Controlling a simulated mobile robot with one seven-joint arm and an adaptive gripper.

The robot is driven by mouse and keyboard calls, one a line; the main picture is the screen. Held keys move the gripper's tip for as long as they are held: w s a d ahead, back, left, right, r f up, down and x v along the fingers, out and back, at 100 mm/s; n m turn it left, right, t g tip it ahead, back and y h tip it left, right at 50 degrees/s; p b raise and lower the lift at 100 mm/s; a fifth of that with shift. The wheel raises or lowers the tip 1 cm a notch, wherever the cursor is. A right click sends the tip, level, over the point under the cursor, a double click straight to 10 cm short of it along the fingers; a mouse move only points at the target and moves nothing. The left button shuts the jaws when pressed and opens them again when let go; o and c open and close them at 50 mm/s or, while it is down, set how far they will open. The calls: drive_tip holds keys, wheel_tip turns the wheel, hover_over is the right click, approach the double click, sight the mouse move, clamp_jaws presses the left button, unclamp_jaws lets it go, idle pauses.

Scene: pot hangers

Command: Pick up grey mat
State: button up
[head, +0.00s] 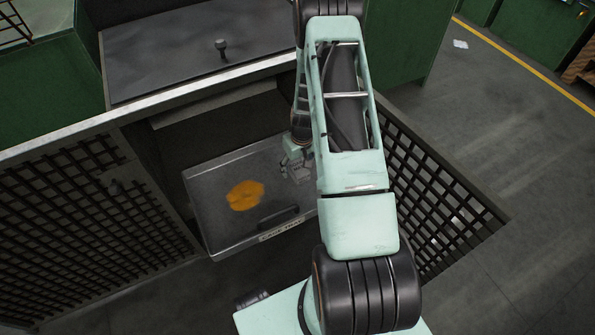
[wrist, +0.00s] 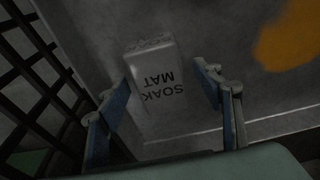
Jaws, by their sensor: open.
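The grey mat (wrist: 156,112) shows in the wrist view as a small pale grey block marked "SOAK MAT". It lies at a slight tilt on a dark grey tray surface (wrist: 215,105). My gripper (wrist: 163,78) is open, with one blue-padded finger on each side of the mat. I cannot tell whether either finger touches it. In the head view my gripper (head: 298,170) is low over the right side of the tray (head: 212,205). There the mat is hard to make out beside the gripper and arm.
An orange-brown patch (head: 245,195) marks the tray, with a dark handle (head: 278,216) at its front. Lattice doors stand open at left (head: 95,220) and right (head: 430,190). A dark worktop (head: 190,45) with a knob overhangs behind. Open floor (head: 530,180) lies to the right.

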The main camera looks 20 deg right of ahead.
drive_tip(key=shift+f+b, duration=0.35)
idle(0.6)
drive_tip(key=shift+c, duration=0.3)
drive_tip(key=c, duration=1.1)
